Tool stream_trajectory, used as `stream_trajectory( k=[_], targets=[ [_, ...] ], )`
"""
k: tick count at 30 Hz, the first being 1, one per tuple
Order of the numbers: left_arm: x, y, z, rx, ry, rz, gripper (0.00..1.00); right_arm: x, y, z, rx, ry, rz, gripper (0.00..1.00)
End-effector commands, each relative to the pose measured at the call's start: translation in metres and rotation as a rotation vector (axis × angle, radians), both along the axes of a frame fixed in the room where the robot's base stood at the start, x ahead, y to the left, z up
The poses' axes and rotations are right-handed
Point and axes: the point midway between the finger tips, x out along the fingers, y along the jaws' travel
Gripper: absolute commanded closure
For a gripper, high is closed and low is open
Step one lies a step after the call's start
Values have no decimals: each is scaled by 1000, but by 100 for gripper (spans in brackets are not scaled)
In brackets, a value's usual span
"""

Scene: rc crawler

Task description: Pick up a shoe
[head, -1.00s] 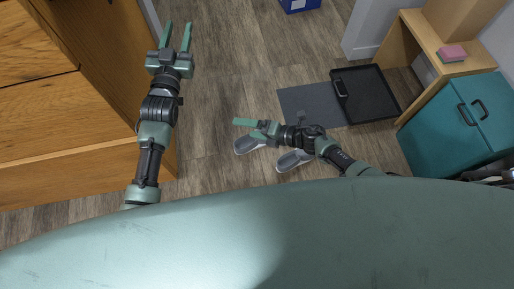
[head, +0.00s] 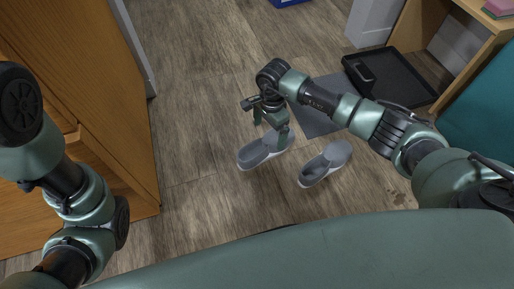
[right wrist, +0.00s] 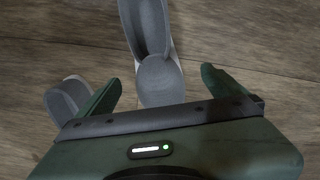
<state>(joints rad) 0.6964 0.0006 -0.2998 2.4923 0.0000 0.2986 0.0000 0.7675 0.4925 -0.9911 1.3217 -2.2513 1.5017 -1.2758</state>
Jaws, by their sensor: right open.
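Two grey slip-on shoes with pale soles lie on the wood floor in the head view, a left one (head: 257,154) and a right one (head: 326,165). My right gripper (head: 271,134) points down at the left shoe. In the right wrist view my right gripper (right wrist: 161,76) is open, with one shoe (right wrist: 150,30) running between and beyond its fingers. I cannot tell whether a finger touches it. The other shoe (right wrist: 66,98) is partly hidden behind the left finger there. My left arm shows at the left of the head view, but its gripper does not.
A dark mat (head: 314,118) and a black tray (head: 405,84) lie on the floor beyond the shoes. A wooden cabinet (head: 110,130) stands at left. A teal cabinet (head: 485,115) and wooden shelf (head: 425,22) stand at right. Floor between the wooden cabinet and shoes is clear.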

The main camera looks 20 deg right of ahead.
Motion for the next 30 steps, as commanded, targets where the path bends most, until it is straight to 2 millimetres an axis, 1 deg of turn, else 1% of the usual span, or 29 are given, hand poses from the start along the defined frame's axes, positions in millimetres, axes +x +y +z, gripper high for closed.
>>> stream_trajectory(
  k=[1, 2, 6, 11, 21, 24, 30],
  targets=[
    [-5, 1, -6, -2, -13, -3, 64, 1, -3, -6, -13, -3, 7, 2],
    [-7, 1, -9, -2, -15, -4, 64, 1, -4, -9, -17, -3, 9, 2],
    [-7, 1, -20, -3, -17, -3, 64, 0, -3, -24, -17, -4, 11, 2],
    [-6, 1, -27, -2, -15, -3, 64, -1, -3, -33, -16, -4, 10, 2],
    [-6, 1, -71, -2, -14, -2, 64, -6, -3, -75, -14, -2, 8, 2],
    [-6, 1, -75, -2, -14, -2, 64, -6, -3, -80, -13, -4, 7, 2],
    [-6, 1, -72, -2, -14, -2, 64, -6, -3, -77, -14, -4, 8, 2]
  ],
)
